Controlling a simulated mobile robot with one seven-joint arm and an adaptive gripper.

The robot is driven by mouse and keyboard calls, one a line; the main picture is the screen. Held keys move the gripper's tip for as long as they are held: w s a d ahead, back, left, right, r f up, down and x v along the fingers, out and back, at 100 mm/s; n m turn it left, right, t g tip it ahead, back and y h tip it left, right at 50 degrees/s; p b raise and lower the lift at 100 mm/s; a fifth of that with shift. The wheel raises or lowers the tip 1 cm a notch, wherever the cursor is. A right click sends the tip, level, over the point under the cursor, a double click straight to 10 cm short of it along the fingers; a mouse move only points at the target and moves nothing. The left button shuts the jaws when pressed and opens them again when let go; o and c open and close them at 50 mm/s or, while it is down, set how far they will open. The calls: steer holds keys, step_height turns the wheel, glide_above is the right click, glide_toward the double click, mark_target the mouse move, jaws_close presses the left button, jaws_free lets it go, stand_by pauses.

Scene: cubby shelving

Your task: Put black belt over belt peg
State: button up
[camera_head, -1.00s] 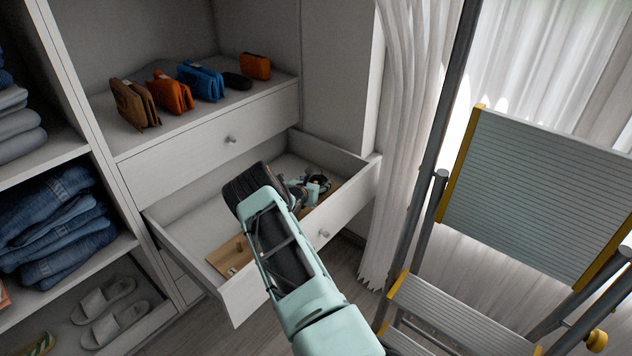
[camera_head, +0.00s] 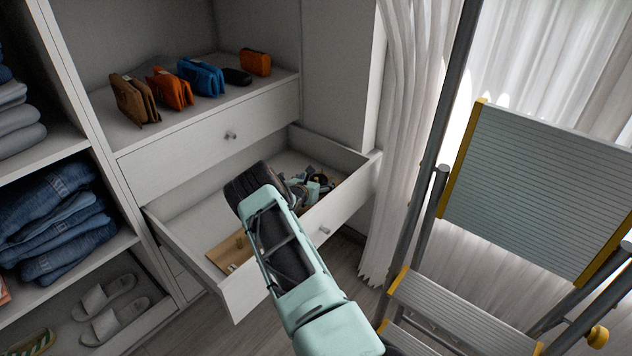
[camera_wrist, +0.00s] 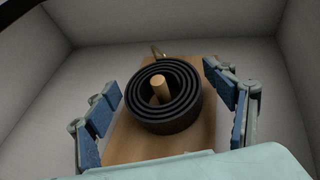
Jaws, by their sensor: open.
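The black belt (camera_wrist: 168,123) is a loose coil on a wooden board (camera_wrist: 130,148) in the wrist view. The light wooden belt peg (camera_wrist: 161,88) stands up through the coil's centre, with the belt's turns around it. A metal buckle (camera_wrist: 157,51) shows at the coil's far side. My gripper (camera_wrist: 161,79) is open, with one blue-padded finger on each side of the coil and visible gaps between pads and belt. In the head view my gripper (camera_head: 314,186) is over the open drawer (camera_head: 190,222), and my arm hides the belt and peg.
The wooden board (camera_head: 230,252) lies on the drawer floor, and the drawer walls enclose my gripper. A closed drawer (camera_head: 215,135) and a shelf with several small bags (camera_head: 200,78) are above. A stepladder (camera_head: 455,305) and curtain (camera_head: 400,150) stand to the right.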

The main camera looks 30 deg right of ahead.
steer(key=shift+a, duration=0.1)
steer(key=v, duration=1.2)
steer(key=shift+w+r, duration=0.1)
steer(key=shift+r, duration=0.05)
